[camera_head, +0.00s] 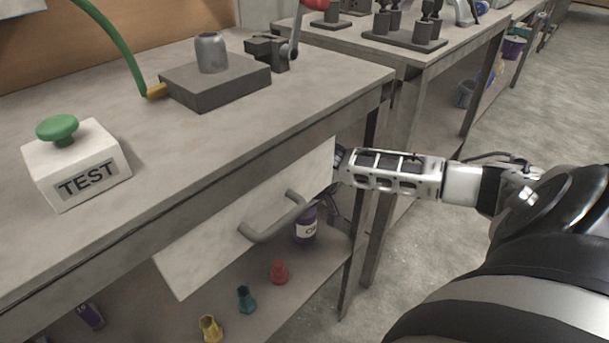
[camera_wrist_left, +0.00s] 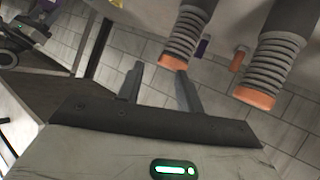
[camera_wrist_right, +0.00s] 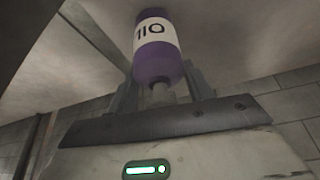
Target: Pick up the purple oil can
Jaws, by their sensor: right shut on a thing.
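The purple oil can (camera_head: 306,229) with a white label shows in the head view below the table, partly hidden behind a handled panel. In the right wrist view the can (camera_wrist_right: 158,62) stands between the fingers of my right gripper (camera_wrist_right: 165,90), its narrow neck toward the palm and its label upside down. My right gripper is shut on the can; in the head view its fingers are mostly hidden behind the panel. My left gripper (camera_wrist_left: 158,84) shows only in the left wrist view. Its fingers are apart with nothing between them.
The tilted pale panel (camera_head: 215,245) with a curved handle (camera_head: 262,232) hangs before the lower shelf. Small red (camera_head: 279,272), teal (camera_head: 245,299) and yellow (camera_head: 209,328) pieces stand there. A purple container (camera_head: 89,316) lies lower left. The TEST box (camera_head: 76,165) sits on the tabletop.

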